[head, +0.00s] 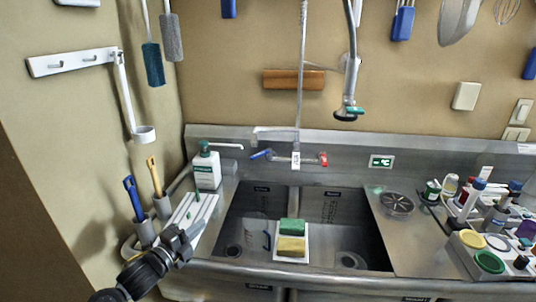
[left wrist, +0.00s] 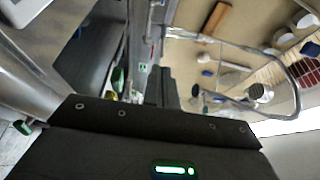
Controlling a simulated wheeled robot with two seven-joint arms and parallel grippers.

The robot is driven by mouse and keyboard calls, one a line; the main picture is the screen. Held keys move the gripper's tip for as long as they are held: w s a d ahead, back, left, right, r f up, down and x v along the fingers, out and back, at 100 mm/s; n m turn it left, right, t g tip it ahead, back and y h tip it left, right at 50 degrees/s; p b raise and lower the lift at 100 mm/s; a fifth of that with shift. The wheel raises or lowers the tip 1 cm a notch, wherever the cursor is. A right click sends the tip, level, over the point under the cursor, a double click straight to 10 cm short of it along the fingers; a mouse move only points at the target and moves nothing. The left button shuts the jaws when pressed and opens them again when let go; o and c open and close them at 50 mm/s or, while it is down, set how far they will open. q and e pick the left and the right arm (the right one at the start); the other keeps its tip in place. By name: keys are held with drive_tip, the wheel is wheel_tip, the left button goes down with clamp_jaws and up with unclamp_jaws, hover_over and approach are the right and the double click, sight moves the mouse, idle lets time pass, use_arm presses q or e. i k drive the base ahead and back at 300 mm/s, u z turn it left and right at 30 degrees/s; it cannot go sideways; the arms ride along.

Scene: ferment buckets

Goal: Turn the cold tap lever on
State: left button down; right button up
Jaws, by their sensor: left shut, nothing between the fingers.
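The cold tap lever (head: 260,154) is the blue handle at the left end of the wall-mounted mixer tap (head: 295,160), above the back edge of the sink. The red lever (head: 323,159) is at the tap's right end. My left gripper (head: 188,236) is shut and empty, over the ribbed drainboard to the left of the sink. It is apart from the blue lever, lower and to its left. In the left wrist view its dark fingers (left wrist: 163,87) show close together. My right gripper is not in view.
A white bottle with a green cap (head: 206,167) stands behind my left gripper, near the lever. Brushes stand in holders (head: 145,229) at the left. Two sponges (head: 291,238) sit on a white tray over the sink. A spray hose (head: 350,70) hangs above.

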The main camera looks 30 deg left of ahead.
sight(269, 150)
drive_tip(key=i, duration=1)
